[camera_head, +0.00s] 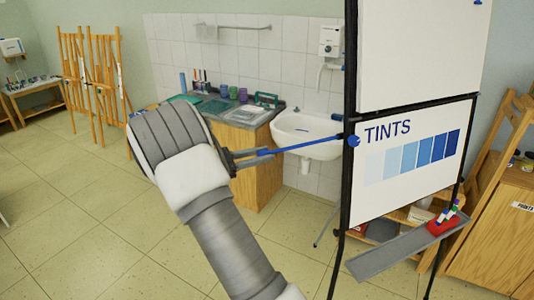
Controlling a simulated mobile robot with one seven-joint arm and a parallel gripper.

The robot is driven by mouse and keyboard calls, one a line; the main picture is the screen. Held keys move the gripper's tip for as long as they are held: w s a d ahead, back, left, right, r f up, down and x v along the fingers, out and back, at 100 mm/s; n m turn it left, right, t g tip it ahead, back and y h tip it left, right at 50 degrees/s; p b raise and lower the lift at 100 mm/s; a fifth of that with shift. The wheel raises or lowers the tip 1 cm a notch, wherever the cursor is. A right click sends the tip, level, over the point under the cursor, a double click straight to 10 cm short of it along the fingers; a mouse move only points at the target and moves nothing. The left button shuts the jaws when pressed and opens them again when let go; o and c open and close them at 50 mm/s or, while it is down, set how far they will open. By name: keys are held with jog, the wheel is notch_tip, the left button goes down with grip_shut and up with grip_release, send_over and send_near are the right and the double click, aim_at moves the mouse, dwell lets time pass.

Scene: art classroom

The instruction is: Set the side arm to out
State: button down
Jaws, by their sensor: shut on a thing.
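The side arm (305,146) is a thin blue bar on the black-framed board stand. Its right end meets a round blue pivot (354,141) on the left post of the stand. The bar reaches out to the left from that post and slopes slightly down. My gripper (262,154) is shut on the bar at its left end, where a small blue piece shows between the fingers. My arm comes up from the bottom of the view.
The board carries a TINTS sheet (405,160) with blue swatches. A grey tray (390,258) with a red holder (442,226) sits below it. A white sink (308,130) and wooden counter cabinet (255,165) stand behind. Easels (95,85) are far left. Floor on the left is clear.

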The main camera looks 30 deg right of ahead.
jog(key=a, duration=0.6)
jog(key=shift+w+a, duration=0.4)
jog(key=c, duration=0.6)
grip_release()
jog(key=shift+a, duration=0.2)
jog(key=shift+c, duration=0.2)
jog(key=shift+d, duration=0.15)
jog(key=w+a+b, duration=0.2)
jog(key=a, duration=1.5)
jog(key=shift+a, duration=0.2)
